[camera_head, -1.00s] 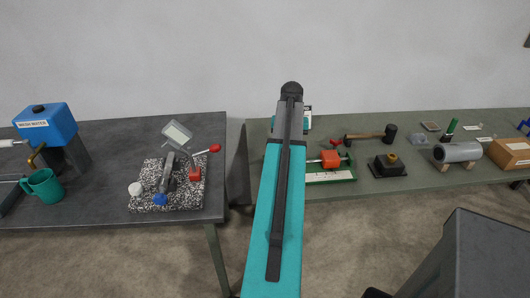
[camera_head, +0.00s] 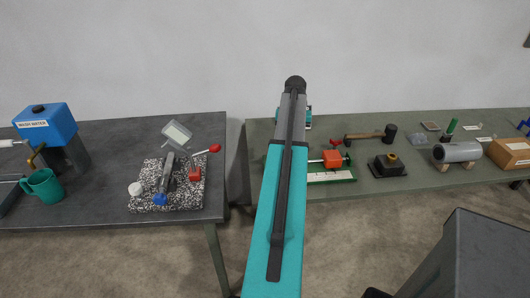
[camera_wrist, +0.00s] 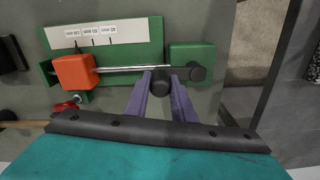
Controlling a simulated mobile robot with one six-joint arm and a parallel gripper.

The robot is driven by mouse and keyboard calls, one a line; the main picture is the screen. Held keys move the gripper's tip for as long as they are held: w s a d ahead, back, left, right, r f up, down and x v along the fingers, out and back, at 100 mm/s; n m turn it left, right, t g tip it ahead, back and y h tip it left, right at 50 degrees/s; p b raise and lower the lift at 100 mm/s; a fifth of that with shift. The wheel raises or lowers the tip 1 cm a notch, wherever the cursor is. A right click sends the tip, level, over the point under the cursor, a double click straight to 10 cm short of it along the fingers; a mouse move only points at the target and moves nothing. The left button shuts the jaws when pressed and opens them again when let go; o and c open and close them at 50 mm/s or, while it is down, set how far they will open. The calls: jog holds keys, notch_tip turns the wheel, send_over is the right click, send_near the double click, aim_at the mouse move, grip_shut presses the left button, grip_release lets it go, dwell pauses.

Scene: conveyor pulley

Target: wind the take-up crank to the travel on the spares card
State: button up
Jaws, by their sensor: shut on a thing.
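The take-up unit is a green base (camera_wrist: 125,53) with a white scale strip (camera_wrist: 97,33) and an orange block (camera_wrist: 74,71) on a metal rod. The block sits by the strip's left end in the wrist view; the strip's lettering is too small to read. A dark crank hub (camera_wrist: 195,71) is at the rod's right end. My gripper (camera_wrist: 160,84) is shut on the dark crank handle (camera_wrist: 160,78), beside the hub. In the head view the orange block (camera_head: 332,158) shows right of my arm, which hides the crank and my gripper. I cannot pick out the spares card.
The green table carries a mallet (camera_head: 368,135), a black block with a brass top (camera_head: 388,165), a grey cylinder (camera_head: 458,152) and a cardboard box (camera_head: 511,152). The dark table at left holds a speckled plate (camera_head: 143,198) and a teal mug (camera_head: 43,186). A gap separates the tables.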

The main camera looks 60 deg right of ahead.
jog(key=o, duration=0.7)
jog(key=shift+o, duration=0.2)
jog(key=shift+r, duration=0.1)
jog(key=shift+r+p, duration=2.3)
jog(key=shift+r, duration=1.1)
